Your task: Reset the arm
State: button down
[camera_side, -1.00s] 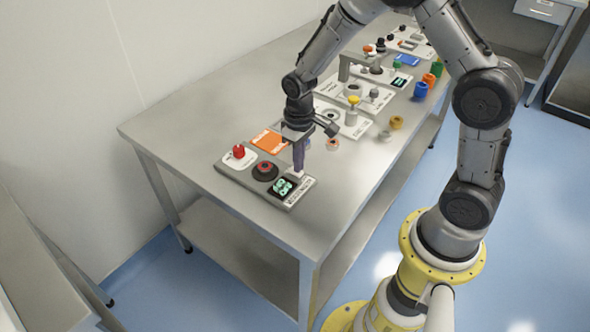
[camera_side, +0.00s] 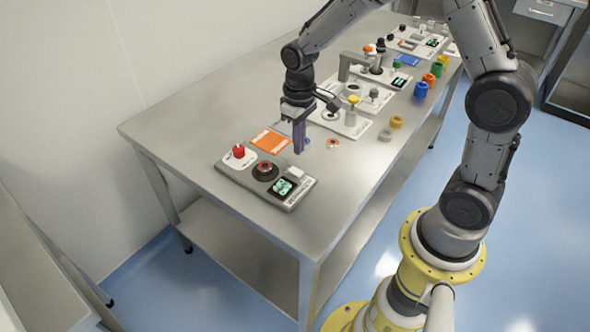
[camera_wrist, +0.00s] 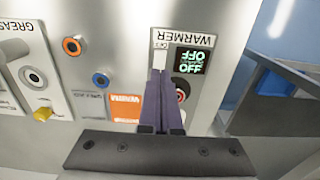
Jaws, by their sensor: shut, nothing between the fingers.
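My gripper (camera_side: 299,150) is shut with nothing between its purple fingers. It points down above the table, just behind the near control panel, the warmer (camera_side: 256,191). The panel carries a red button (camera_side: 238,151), a round dark knob with a red ring (camera_side: 265,171), a green-lit display (camera_side: 284,187) and a small white switch (camera_side: 296,172). In the wrist view the shut fingers (camera_wrist: 160,75) reach toward the warmer's label, and its display (camera_wrist: 193,62) reads OFF. The fingers partly hide the red-ringed knob (camera_wrist: 182,92) there.
An orange card (camera_side: 270,141) lies beside the warmer. Further back stand a grease panel (camera_side: 340,121), with a yellow knob, and more panels. Orange, blue and yellow rings and cups (camera_side: 421,90) line the right edge. The left part of the steel table (camera_side: 185,125) is clear.

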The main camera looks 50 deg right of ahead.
jog(key=s+a+r+t, duration=0.1)
jog(key=s+r+t, duration=0.35)
jog(key=r, duration=1.05)
jog(key=s+a+r+t, duration=0.1)
jog(key=s, duration=1.5)
jog(key=shift+s, duration=0.2)
jog(key=shift+r, duration=0.15)
